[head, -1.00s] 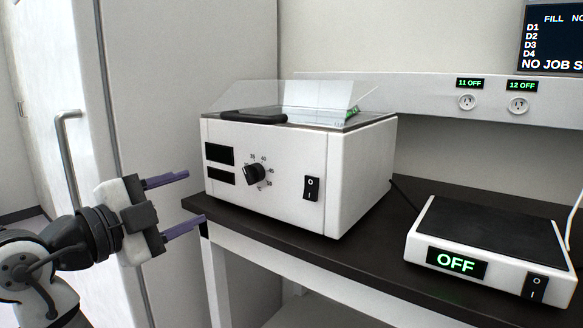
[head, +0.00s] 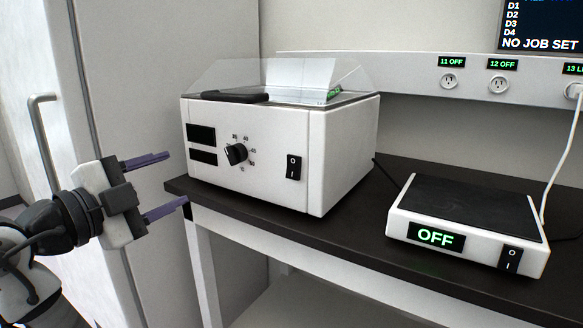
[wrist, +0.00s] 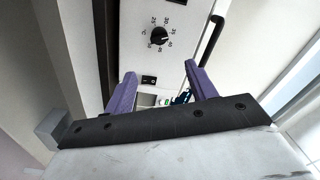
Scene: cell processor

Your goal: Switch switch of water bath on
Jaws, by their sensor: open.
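The water bath (head: 235,185) is a white box with a clear lid, standing on the dark bench. Its front has a black dial (head: 236,153) and, right of it, a black rocker switch (head: 293,167) marked O above I. Two dark, blank displays (head: 202,134) sit left of the dial. My gripper (head: 175,179) is open and empty, left of the bath front and apart from the switch. In the wrist view, the dial (wrist: 160,36) shows beyond the purple fingers (wrist: 160,70), and the small black switch (wrist: 148,80) appears between them.
A white hot-plate-like device (head: 465,215) reading OFF, with its own switch (head: 510,258), stands to the right on the bench (head: 350,225). A tall panel with a metal handle (head: 45,140) is at left. Sockets (head: 449,81) line the back wall.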

